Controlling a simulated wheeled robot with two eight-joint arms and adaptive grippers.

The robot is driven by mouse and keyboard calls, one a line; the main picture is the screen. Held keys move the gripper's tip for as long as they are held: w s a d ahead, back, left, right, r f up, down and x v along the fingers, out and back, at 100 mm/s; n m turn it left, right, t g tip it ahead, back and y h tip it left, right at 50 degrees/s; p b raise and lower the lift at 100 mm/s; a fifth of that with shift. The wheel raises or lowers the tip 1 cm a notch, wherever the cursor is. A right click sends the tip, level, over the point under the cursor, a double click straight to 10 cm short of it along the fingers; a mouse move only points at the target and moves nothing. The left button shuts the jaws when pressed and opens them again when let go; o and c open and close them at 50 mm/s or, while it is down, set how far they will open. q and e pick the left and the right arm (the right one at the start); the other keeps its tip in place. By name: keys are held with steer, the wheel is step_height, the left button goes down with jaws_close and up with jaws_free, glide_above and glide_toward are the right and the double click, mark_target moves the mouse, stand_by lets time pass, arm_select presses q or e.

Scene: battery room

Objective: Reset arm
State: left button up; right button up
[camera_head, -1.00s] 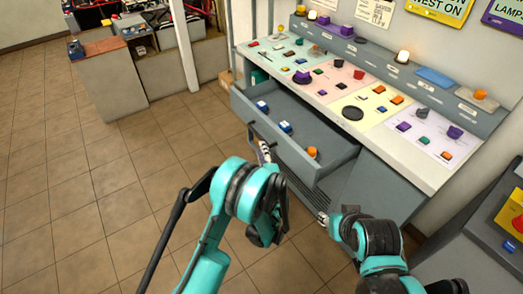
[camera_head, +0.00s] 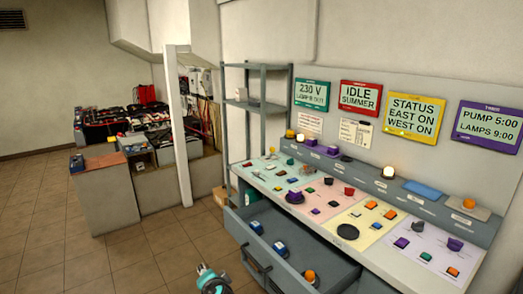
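Only a teal and dark joint of my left arm shows, at the bottom edge left of the drawer. Neither gripper is in view, and my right arm is out of view. The grey control desk (camera_head: 366,263) runs along the right. Its drawer (camera_head: 238,234) stands open, with blue-and-white pieces (camera_head: 280,248) and an orange-topped piece (camera_head: 310,277) inside. The desk top has pale green, pink, yellow and lilac panels with several knobs and buttons.
A status sign (camera_head: 415,116) and other coloured signs stand behind the desk. A grey shelf rack (camera_head: 260,107) is at its far end. A cabinet (camera_head: 105,198) and battery benches stand at the left. Tiled floor (camera_head: 45,235) is clear at the lower left.

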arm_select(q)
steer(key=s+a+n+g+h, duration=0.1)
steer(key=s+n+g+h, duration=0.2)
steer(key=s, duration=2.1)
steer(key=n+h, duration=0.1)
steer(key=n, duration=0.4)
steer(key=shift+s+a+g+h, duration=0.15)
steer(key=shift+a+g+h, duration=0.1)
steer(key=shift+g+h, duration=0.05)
